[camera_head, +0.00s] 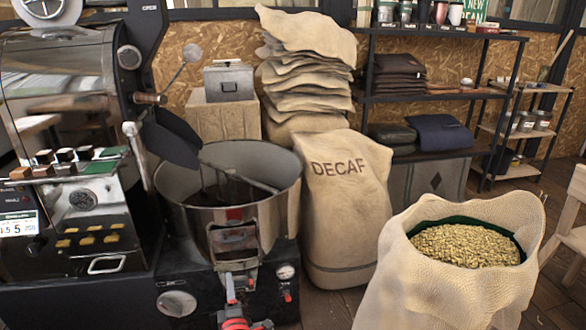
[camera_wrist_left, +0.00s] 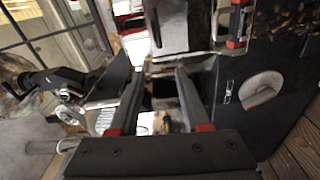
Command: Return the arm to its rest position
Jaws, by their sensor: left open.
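My left gripper (camera_head: 240,284) shows at the bottom of the head view, in front of the roaster's round cooling tray (camera_head: 178,192) and below its discharge chute (camera_head: 234,238). In the left wrist view its two dark fingers (camera_wrist_left: 164,78), with red parts near their base, stand apart with nothing held between them. The chute and the tray's dark front panel (camera_wrist_left: 240,112) lie close ahead and to the right there. I cannot tell whether the fingers touch the chute. My right gripper is not in view.
The roaster (camera_head: 70,180) fills the left side. A DECAF sack (camera_head: 345,205) stands right of the tray. An open sack (camera_head: 440,285) of pale green beans stands at the front right. Shelves (camera_head: 430,97) line the back wall. Bare floor (camera_head: 318,308) shows between the sacks.

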